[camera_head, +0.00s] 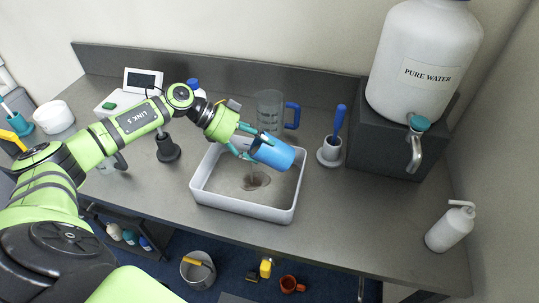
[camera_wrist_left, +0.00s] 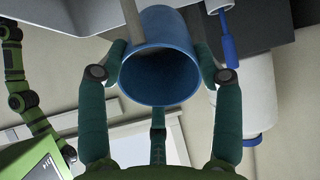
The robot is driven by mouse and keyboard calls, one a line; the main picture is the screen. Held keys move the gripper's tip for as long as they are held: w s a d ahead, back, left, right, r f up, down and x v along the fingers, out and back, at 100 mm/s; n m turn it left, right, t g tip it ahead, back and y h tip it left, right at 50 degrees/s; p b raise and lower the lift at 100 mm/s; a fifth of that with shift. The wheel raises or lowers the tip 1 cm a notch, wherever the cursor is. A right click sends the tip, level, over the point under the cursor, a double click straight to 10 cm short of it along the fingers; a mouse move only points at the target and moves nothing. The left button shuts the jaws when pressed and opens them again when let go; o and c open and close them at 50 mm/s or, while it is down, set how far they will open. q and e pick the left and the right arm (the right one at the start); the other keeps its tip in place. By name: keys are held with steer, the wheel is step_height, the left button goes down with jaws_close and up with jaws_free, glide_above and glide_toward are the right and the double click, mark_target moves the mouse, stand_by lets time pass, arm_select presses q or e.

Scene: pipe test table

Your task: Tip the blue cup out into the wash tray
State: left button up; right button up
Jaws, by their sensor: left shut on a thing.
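The blue cup (camera_head: 274,152) is held tilted in the air above the wash tray (camera_head: 242,207), a white rectangular tray on the bench. My left gripper (camera_head: 254,147) is shut on it. The left wrist view shows the cup (camera_wrist_left: 160,75) between my teal fingers (camera_wrist_left: 160,78), its open mouth facing that camera and its inside dark. A grey-brown strip (camera_wrist_left: 132,22) runs from its rim to the picture's top edge; it looks like falling liquid. A dark brown patch (camera_head: 256,180) lies on the tray floor. My right gripper is not in view.
A clear jug with a blue handle (camera_head: 270,112) stands behind the tray. A brush in a white holder (camera_head: 331,150) and the pure water tank (camera_head: 425,65) on a dark block stand right. A white bottle (camera_head: 450,230) is at far right. The bench front right is clear.

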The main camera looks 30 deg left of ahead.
arm_select(q)
steer(key=shift+f+h+b, duration=0.3)
steer(key=shift+f+b, duration=0.1)
steer(key=shift+b, duration=0.35)
steer(key=shift+s+a+f+t+h+b, duration=0.1)
steer(key=shift+a+t+h+b, duration=0.05)
steer(key=shift+t+h+b, duration=0.3)
steer(key=shift+r, duration=0.2)
steer(key=shift+a+f+h+b, duration=0.15)
steer(key=shift+f+h+b, duration=0.4)
steer(key=shift+b, duration=0.45)
steer(key=shift+s+f, duration=0.1)
steer(key=shift+a+t, duration=0.1)
steer(key=shift+t, duration=0.15)
